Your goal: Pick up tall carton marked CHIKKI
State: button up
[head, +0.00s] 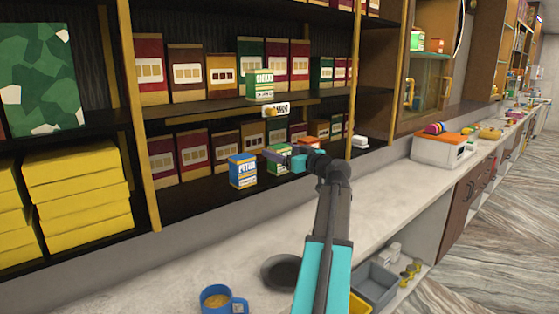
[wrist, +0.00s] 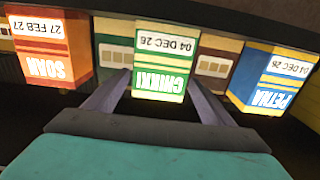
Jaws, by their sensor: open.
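The green and white carton marked CHIKKI (wrist: 163,62) shows upside down in the middle of the wrist view, dated 04 DEC 26. My gripper (wrist: 160,84) is open, with one finger on each side of the carton's lower label. I cannot tell whether the fingers touch it. In the head view, my gripper (head: 277,156) reaches to the lower shelf and partly hides a green carton (head: 279,168) there. Another green and white carton (head: 260,86) stands on the shelf above; its lettering is hard to read.
A blue PETHA carton (wrist: 272,80) and an orange SOAN carton (wrist: 48,50) flank the CHIKKI carton. Brown and maroon boxes (head: 193,152) stand behind. The upper shelf edge (head: 215,106) runs above my gripper. A blue mug (head: 222,300) stands on the counter below, which has clear room.

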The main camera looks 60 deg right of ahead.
jog(key=shift+r+p+x, duration=0.15)
jog(key=shift+p+x, duration=0.35)
jog(key=shift+x, duration=0.1)
jog(key=shift+r+p+x, duration=0.15)
jog(key=shift+p+x, duration=0.35)
jog(key=shift+x, duration=0.15)
jog(key=shift+p+x, duration=0.6)
jog(key=shift+x, duration=0.75)
jog(key=shift+d+f, duration=0.1)
jog(key=shift+f, duration=0.1)
jog(key=shift+c, duration=0.3)
jog(key=c, duration=1.3)
jog(key=shift+o, duration=0.2)
jog(key=shift+r, duration=0.25)
